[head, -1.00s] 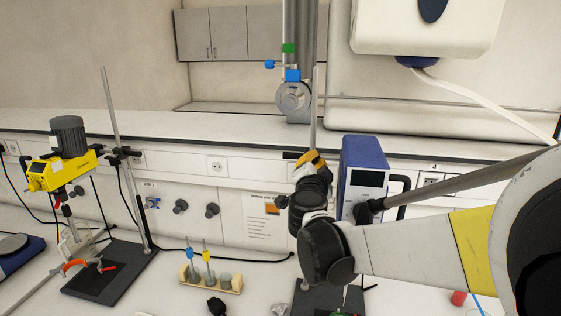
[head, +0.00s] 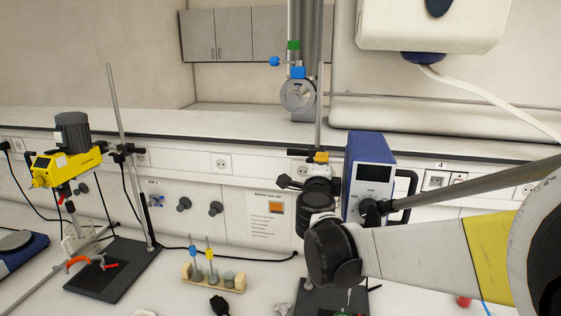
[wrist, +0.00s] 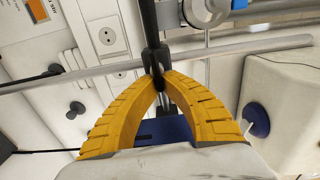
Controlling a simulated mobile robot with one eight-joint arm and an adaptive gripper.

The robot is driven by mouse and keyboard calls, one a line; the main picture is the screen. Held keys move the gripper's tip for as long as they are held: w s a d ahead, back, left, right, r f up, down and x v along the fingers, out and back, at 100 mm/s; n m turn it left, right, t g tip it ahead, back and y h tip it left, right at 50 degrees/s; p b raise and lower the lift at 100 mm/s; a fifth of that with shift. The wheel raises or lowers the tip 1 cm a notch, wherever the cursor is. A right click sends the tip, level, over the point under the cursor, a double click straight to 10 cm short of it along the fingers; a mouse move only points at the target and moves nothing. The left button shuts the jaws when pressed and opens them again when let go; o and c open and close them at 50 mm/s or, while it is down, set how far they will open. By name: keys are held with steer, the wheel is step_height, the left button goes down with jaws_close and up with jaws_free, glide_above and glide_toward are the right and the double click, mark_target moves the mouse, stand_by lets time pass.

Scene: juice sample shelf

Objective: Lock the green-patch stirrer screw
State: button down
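The blue stirrer (head: 371,165) with a small display is beside a thin upright rod (head: 319,105). My gripper (head: 319,157), with yellow fingers, is at the rod just left of the stirrer. In the wrist view the yellow fingertips (wrist: 162,78) close together on a dark screw (wrist: 157,84) at the black clamp (wrist: 154,58) on the rod. The fingers hide much of the screw. I see no green patch on this stirrer or screw. A yellow stirrer (head: 68,163) hangs on another stand at the left.
A small rack (head: 212,279) with several items stands on the bench, left of my arm. A black stand base (head: 112,268) is at the left. A wall dispenser (head: 408,22) hangs upper right.

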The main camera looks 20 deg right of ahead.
stand_by(0.3)
steer(key=c, duration=1.5)
jaws_free()
steer(key=v, duration=1.2)
steer(key=shift+w, duration=0.1)
